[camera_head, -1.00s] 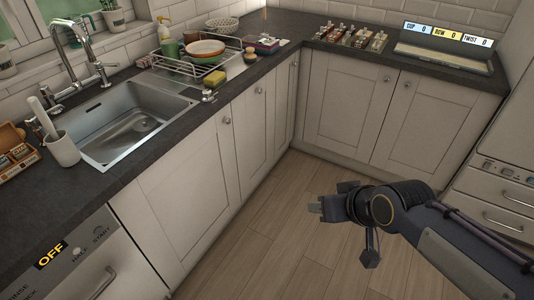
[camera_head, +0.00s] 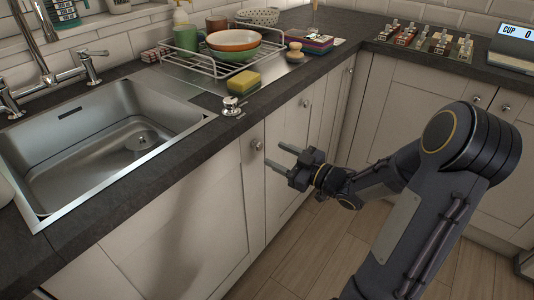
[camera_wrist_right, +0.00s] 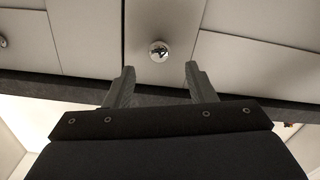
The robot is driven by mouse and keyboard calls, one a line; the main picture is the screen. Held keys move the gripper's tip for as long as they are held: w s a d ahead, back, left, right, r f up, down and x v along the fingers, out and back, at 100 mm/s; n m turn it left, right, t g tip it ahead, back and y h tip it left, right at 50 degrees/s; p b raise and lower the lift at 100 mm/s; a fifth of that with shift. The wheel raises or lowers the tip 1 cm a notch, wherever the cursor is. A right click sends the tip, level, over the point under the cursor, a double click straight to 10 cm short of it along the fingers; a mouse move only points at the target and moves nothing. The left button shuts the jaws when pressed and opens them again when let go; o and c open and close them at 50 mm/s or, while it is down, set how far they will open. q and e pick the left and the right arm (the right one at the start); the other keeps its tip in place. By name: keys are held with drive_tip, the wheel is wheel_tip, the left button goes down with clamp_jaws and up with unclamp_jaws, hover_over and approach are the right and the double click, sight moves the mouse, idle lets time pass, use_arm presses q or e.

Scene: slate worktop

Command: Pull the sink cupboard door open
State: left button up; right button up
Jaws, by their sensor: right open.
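The sink cupboard door (camera_head: 185,220) is a pale panelled door under the worktop, below the sink. It looks shut. Its round metal knob (camera_head: 257,145) is at its upper right corner. My right gripper (camera_head: 292,157) is open and empty just to the right of the knob, with its fingers pointing at it. In the right wrist view the knob (camera_wrist_right: 159,51) shows just beyond and between the two fingertips (camera_wrist_right: 159,69), and the fingers look apart from it. My left gripper is not in view.
The slate worktop edge (camera_head: 150,186) runs above the door. Neighbouring cupboard doors (camera_head: 290,130) look shut. Wooden floor (camera_head: 305,250) is clear in front.

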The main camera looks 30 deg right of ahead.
sight(261, 147)
drive_tip(key=shift+x, duration=2.35)
drive_tip(key=shift+c, duration=0.2)
clamp_jaws()
